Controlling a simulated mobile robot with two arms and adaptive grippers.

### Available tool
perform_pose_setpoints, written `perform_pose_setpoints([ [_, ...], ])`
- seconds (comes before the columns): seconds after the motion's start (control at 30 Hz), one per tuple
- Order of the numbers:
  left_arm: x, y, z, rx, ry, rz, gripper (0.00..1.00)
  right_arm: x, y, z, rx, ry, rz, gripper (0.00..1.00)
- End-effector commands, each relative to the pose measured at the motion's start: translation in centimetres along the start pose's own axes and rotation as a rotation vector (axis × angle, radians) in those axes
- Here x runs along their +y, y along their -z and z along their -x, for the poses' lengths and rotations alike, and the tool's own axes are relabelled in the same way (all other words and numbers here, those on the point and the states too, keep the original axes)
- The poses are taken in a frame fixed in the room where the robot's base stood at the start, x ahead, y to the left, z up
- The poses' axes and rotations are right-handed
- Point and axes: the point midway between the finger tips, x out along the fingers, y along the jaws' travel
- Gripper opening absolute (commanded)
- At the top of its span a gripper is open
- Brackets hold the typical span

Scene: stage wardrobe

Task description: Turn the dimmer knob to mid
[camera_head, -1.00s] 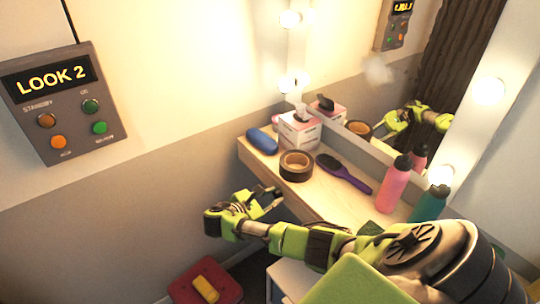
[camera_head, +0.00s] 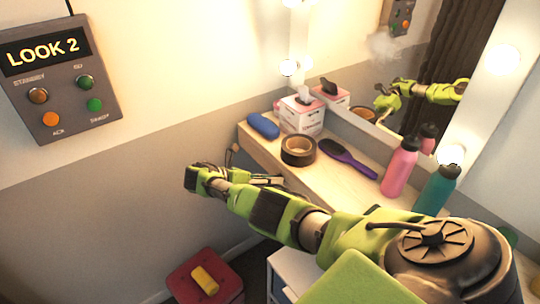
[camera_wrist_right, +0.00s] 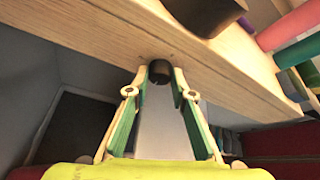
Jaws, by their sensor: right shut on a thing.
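The dimmer knob (camera_wrist_right: 159,70) is a short dark cylinder on the front edge of the wooden vanity shelf, at the upper middle of the right wrist view. My right gripper (camera_wrist_right: 161,80) has its fingertips on either side of the knob and is shut on it. In the head view my right gripper (camera_head: 268,180) is at the shelf's front edge, and I cannot make out the knob there. The knob's setting cannot be read. My left gripper is not in view.
The shelf (camera_head: 268,160) holds a blue case (camera_head: 263,125), tissue box (camera_head: 302,113), tape roll (camera_head: 298,151), purple brush (camera_head: 347,158), pink bottle (camera_head: 400,167) and teal bottle (camera_head: 437,190). A mirror stands behind. A control panel (camera_head: 62,78) hangs on the left wall; a red box (camera_head: 205,280) is below.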

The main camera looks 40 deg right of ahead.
Motion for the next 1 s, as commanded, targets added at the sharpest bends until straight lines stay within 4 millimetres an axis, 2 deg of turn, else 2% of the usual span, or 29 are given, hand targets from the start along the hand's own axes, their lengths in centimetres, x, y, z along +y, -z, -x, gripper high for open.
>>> perform_pose_setpoints([
  [0.03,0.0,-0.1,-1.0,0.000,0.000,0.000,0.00,0.8,-0.2,0.2,-0.007,-0.009,0.012,0.01],
  [0.23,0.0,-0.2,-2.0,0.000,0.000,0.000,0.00,0.9,-0.4,0.2,-0.004,0.022,0.071,0.01],
  [0.8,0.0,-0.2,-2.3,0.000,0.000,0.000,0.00,0.8,-0.7,-0.4,-0.001,0.042,0.099,0.01],
  [0.83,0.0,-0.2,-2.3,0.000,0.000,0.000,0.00,0.8,-0.8,-0.4,-0.001,0.042,0.099,0.27],
  [0.87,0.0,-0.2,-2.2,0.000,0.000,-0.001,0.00,0.8,-0.8,-0.5,-0.001,0.043,0.099,0.35],
  [0.9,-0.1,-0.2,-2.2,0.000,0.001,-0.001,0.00,0.8,-0.7,-0.5,0.000,0.043,0.100,0.39],
  [1.0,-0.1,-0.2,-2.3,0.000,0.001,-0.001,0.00,0.8,-0.6,-0.4,0.001,0.045,0.101,0.39],
])
